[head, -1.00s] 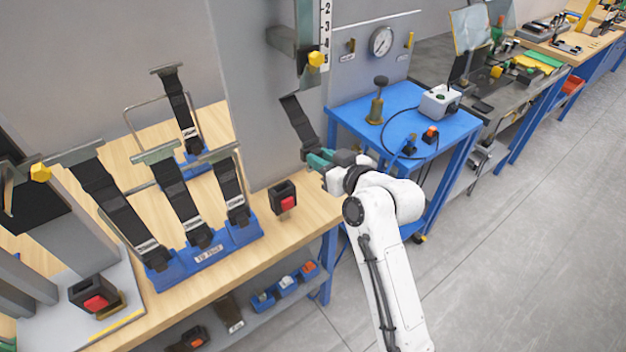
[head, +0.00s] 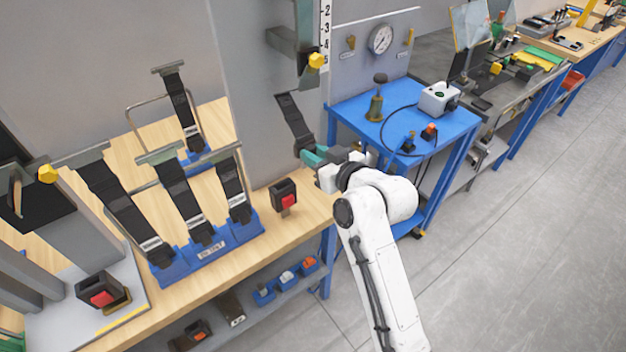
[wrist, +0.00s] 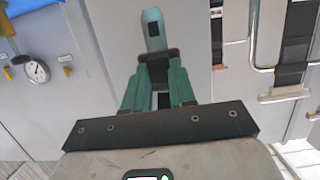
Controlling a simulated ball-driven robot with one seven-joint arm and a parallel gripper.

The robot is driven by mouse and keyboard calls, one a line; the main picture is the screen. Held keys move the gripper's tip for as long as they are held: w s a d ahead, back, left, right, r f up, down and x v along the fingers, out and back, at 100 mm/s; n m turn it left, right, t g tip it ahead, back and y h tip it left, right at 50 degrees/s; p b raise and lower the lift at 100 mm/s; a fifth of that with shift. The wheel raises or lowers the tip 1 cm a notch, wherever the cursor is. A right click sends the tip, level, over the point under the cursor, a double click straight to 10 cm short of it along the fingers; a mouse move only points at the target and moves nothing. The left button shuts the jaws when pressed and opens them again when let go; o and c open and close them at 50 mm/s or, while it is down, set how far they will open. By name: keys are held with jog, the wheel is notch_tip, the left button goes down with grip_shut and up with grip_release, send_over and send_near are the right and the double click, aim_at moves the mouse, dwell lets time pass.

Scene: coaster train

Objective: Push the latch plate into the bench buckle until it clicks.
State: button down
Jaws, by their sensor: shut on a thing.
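My gripper (head: 311,155), with teal fingers, is shut at the lower end of a black strap (head: 291,117) that hangs by the grey pillar. The wrist view shows the gripper (wrist: 156,75) closed, with a dark piece between the teal fingers. The bench buckle (head: 284,196), a black block with a red button, stands on the bench near its right end. My gripper is above and to the right of it, apart from it.
A blue rack (head: 212,250) with several strap ends stands left of the buckle. Another red-button buckle (head: 102,291) sits on a grey plate at the far left. A blue cart (head: 385,115) with a gauge panel stands behind my arm. Bench top around the buckle is clear.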

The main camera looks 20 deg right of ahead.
jog(key=s+a+p, duration=0.1)
jog(key=s+a, duration=0.1)
jog(key=a, duration=0.4)
jog(key=shift+a, duration=0.25)
dwell(0.6)
jog(key=shift+s, duration=0.1)
notch_tip(320, 180, down, 6)
jog(key=b, duration=0.3)
jog(key=shift+b, duration=0.35)
dwell(3.3)
jog(key=c, duration=0.8)
grip_release()
jog(key=shift+c, duration=0.2)
jog(key=b+v, duration=0.1)
jog(key=v, duration=0.9)
jog(key=shift+s+d+b, duration=0.2)
jog(key=shift+s+b, duration=0.15)
